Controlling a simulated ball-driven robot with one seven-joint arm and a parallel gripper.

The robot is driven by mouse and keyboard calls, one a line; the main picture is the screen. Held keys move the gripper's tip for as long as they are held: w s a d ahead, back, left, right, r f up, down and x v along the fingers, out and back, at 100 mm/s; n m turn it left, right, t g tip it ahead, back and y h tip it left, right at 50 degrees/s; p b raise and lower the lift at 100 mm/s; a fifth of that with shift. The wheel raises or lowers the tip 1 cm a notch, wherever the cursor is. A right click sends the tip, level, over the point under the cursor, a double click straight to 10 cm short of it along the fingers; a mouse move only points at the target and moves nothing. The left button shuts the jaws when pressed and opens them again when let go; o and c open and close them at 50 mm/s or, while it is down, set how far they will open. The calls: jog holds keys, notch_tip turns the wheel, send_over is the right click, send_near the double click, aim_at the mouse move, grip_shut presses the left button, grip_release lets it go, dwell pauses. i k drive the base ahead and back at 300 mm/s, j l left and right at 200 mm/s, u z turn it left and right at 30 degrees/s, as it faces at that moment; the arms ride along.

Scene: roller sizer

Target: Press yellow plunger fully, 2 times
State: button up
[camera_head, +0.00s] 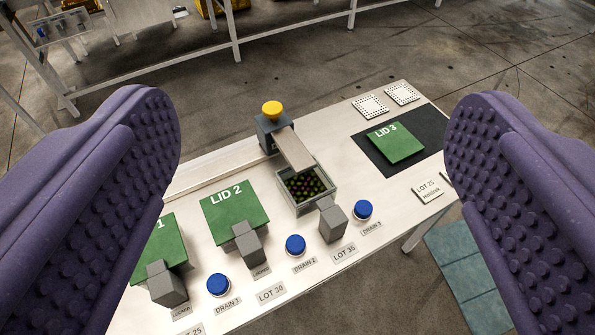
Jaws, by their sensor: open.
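The yellow plunger (272,108) is a round yellow cap on top of a grey block (276,132) at the back edge of the white table. It appears raised above the block. A flat grey chute slopes from the block to an open box (305,190) holding dark round pieces. My gripper (312,150) is open and empty, with one purple studded finger at each side of the view. The fingers are spread wide in the foreground, and the plunger lies beyond them, apart from both.
Green lids LID 2 (232,208) and LID 3 (396,142) lie on the table (190,180), and another lid (160,245) is partly hidden by the left finger. Blue drain buttons (295,245) and grey blocks (332,220) line the front. Floor behind the plunger is clear.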

aim_at(271, 110)
jog(key=i+z, duration=0.15)
jog(key=i, duration=1.1)
